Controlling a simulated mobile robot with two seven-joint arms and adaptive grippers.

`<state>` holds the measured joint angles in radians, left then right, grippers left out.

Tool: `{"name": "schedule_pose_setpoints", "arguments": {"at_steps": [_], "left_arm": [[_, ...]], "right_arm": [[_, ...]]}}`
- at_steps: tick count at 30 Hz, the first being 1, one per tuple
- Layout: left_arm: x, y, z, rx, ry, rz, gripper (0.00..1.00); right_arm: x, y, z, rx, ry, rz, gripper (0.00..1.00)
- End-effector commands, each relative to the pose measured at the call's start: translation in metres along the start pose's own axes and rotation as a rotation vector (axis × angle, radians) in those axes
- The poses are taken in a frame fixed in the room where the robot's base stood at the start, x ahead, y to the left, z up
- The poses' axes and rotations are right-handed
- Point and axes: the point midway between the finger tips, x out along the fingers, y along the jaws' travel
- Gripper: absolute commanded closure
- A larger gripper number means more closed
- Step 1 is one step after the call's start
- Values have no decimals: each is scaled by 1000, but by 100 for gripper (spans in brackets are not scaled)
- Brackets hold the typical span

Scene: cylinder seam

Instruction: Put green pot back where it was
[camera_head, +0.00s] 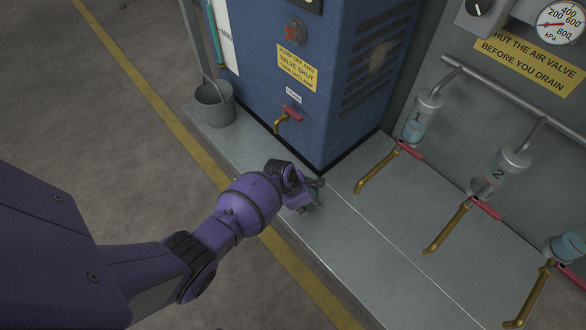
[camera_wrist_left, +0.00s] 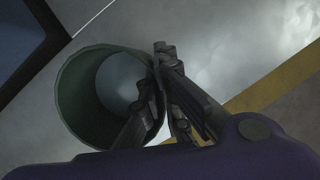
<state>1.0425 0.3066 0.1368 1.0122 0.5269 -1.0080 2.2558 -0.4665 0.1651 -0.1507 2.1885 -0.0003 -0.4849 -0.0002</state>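The green pot (camera_wrist_left: 73,95) shows in the left wrist view as a dark green, open round vessel seen from above, with a paler grey-blue inside bottom. My left gripper (camera_wrist_left: 163,58) is at the pot's right-hand wall, one finger over the inside and the other outside. The fingers are close together and look shut on the wall. In the head view, my left gripper (camera_head: 312,194) is low over the grey plinth, in front of the blue machine; I cannot make out the pot there. My right gripper is in neither view.
The blue machine (camera_head: 335,75) has a brass tap (camera_head: 283,122) with a red handle. A grey bucket (camera_head: 214,103) stands at its left. The plinth (camera_head: 345,240) between is clear.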

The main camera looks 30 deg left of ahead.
Motion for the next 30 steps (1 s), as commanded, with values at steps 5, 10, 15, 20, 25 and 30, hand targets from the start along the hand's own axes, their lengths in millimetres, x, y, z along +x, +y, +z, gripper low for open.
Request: {"name": "schedule_pose_setpoints", "arguments": {"at_steps": [5, 10, 15, 20, 25, 30], "left_arm": [[0, 1, 4, 2, -4, 1, 82], [0, 1, 3, 2, -4, 2, 77], [0, 1, 4, 2, -4, 2, 77], [-15, 1, 5, 1, -5, 3, 77], [-52, 1, 6, 1, -7, 5, 77], [-89, 1, 5, 1, -5, 4, 77]], "right_arm": [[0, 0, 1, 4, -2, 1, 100], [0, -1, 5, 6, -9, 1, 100], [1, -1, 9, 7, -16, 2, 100], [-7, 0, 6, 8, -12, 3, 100], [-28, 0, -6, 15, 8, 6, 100], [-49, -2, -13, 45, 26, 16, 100]]}}
